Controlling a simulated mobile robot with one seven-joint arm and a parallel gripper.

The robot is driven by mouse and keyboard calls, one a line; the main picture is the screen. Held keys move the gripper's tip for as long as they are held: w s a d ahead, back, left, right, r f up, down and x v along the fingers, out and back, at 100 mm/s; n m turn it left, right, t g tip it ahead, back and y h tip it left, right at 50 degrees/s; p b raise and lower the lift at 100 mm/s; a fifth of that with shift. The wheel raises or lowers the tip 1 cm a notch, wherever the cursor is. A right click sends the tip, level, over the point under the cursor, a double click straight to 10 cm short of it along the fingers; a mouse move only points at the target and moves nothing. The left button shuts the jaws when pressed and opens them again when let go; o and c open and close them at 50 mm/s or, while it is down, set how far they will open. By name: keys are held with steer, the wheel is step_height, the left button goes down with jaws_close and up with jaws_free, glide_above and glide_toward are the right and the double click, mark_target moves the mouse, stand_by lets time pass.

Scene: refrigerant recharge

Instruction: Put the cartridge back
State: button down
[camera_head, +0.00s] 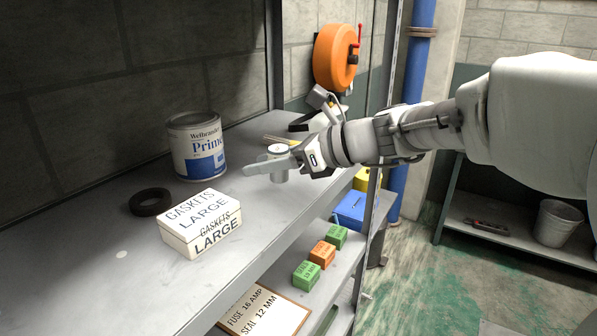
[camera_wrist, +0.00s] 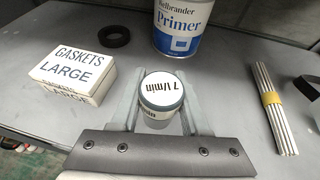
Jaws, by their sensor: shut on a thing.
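The cartridge (camera_head: 278,172) is a small grey cylinder with a pale top, upright over the upper shelf (camera_head: 95,285). In the wrist view the cartridge (camera_wrist: 161,90) shows a white round label reading what looks like "7 l/min", upside down. My gripper (camera_head: 272,164) reaches in from the right and is shut on the cartridge, one finger on each side, as the wrist view also shows (camera_wrist: 160,100). I cannot tell whether the cartridge's base touches the shelf.
A Primer can (camera_head: 197,146), a black ring (camera_head: 151,202) and a gaskets box (camera_head: 201,222) stand left of the cartridge. A bundle of rods (camera_wrist: 275,108) lies to its right. Small boxes (camera_head: 307,274) sit on the lower shelf. The shelf's front left is mostly bare.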

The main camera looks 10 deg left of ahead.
mark_target(267, 196)
steer(key=shift+f, duration=1.95)
steer(key=shift+f, duration=0.2)
steer(key=shift+c, duration=1.9)
jaws_free()
steer(key=shift+r, duration=0.15)
